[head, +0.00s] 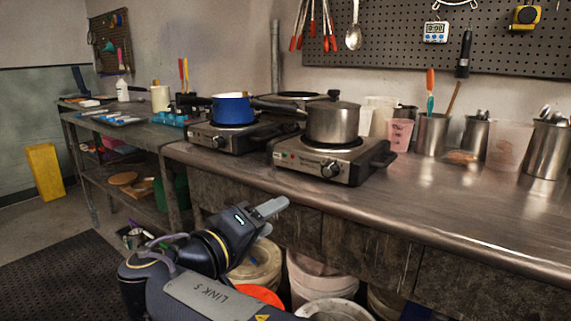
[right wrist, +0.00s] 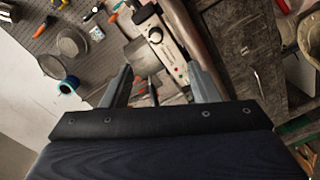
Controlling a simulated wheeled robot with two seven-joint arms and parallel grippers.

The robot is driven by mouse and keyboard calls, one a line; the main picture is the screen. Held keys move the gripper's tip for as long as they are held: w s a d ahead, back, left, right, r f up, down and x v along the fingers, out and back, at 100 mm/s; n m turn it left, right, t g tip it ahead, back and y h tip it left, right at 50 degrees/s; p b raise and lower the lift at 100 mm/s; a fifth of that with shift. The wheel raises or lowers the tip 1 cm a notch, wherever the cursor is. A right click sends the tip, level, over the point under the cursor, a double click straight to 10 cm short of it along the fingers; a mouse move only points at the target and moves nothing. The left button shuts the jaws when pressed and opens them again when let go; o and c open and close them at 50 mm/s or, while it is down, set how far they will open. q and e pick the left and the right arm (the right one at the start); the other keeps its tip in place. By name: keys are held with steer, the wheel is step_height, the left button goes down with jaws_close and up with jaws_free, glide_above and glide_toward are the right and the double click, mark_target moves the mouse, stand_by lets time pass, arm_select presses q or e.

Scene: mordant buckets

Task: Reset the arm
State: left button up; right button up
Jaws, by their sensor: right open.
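My right gripper (head: 272,214) shows in the lower middle of the head view, in front of the steel counter's front edge and below its top. Its fingers point right and slightly up. In the right wrist view the two fingers of the gripper (right wrist: 160,85) stand apart with nothing held between them. My right arm comes in from the bottom of the head view. My left gripper is not in view.
The steel counter (head: 450,215) carries two hot plates, one with a steel pot (head: 333,123), one with a blue pot (head: 232,109). Buckets, including a white-lidded one (head: 333,309), stand under the counter below my gripper. Open floor lies left, with a yellow board (head: 45,171).

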steer(key=s+d+f+g+y, duration=0.1)
steer(key=d+f+g+y, duration=0.15)
steer(key=d+f, duration=0.4)
steer(key=s+d+f+m+g+y, duration=0.1)
steer(key=d+f+g, duration=0.2)
steer(key=d, duration=0.6)
steer(key=s+d+f+g+y, duration=0.1)
steer(key=d+f+g+y, duration=0.2)
steer(key=d, duration=0.4)
steer(key=s+d+f+m+y, duration=0.1)
steer(key=s+f+m+y, duration=0.25)
steer(key=s+f, duration=0.45)
steer(key=s+d+f+m+y, duration=0.1)
steer(key=s+f+m+y, duration=0.2)
steer(key=s, duration=0.9)
step_height(320, 180, up, 31)
steer(key=y+p, duration=0.1)
steer(key=p, duration=3)
steer(key=shift+s+a+n, duration=0.2)
steer(key=shift+a+n, duration=0.1)
steer(key=shift+n, duration=0.15)
steer(key=shift+f, duration=0.15)
